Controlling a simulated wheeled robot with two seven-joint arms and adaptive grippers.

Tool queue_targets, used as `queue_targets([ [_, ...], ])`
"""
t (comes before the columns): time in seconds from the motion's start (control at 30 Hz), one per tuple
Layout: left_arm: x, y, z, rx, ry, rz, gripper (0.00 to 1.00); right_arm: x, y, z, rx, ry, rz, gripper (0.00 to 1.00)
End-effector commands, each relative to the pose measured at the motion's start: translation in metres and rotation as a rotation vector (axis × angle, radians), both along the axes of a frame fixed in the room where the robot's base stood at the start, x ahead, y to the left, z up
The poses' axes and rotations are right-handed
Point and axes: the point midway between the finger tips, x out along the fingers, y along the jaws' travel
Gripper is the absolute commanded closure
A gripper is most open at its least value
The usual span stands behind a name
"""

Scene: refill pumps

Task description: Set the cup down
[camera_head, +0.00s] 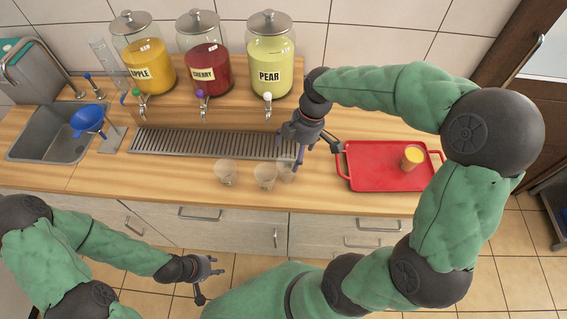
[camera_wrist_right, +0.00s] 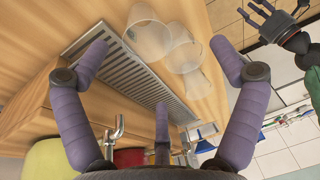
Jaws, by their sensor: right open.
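A cup filled with orange-yellow liquid (camera_head: 412,157) stands upright on the red tray (camera_head: 361,178), apart from both grippers. Three clear empty cups stand on the counter: one at the left (camera_head: 225,173), one in the middle (camera_head: 265,176), and one at the right (camera_head: 287,171), partly behind the others. My right gripper (camera_head: 308,148) is open and empty above the counter, close to the right empty cup. In the right wrist view its purple fingers (camera_wrist_right: 160,62) are spread, with the empty cups beyond them. My left gripper (camera_head: 208,278) is open and empty, low in front of the counter.
Dispensers labelled APPLE (camera_head: 146,66), CHERRY (camera_head: 207,66) and PEAR (camera_head: 270,64) stand at the back above a slotted drip grate (camera_head: 200,144). The front left counter is clear.

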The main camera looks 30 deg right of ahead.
Motion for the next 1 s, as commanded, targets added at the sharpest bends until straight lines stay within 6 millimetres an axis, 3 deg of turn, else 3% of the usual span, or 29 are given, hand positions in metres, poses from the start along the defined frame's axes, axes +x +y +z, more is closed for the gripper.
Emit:
queue_targets([
  [0.27, 0.0, 0.0, 0.001, 0.0, 0.001, 0.0, 0.6, -0.009, -0.018, 0.011, 0.106, -0.15, -0.058, 0.06],
  [0.6, 0.0, 0.0, -0.008, 0.0, 0.001, 0.0, 0.6, 0.0, -0.003, -0.03, 0.11, -0.153, -0.056, 0.06],
  [0.87, 0.0, 0.0, -0.011, 0.0, 0.001, 0.0, 0.6, 0.003, 0.0, -0.046, 0.108, -0.153, -0.057, 0.06],
  [1.0, 0.0, 0.0, -0.016, 0.0, 0.001, 0.0, 0.6, 0.006, 0.003, -0.067, 0.11, -0.151, -0.056, 0.06],
])
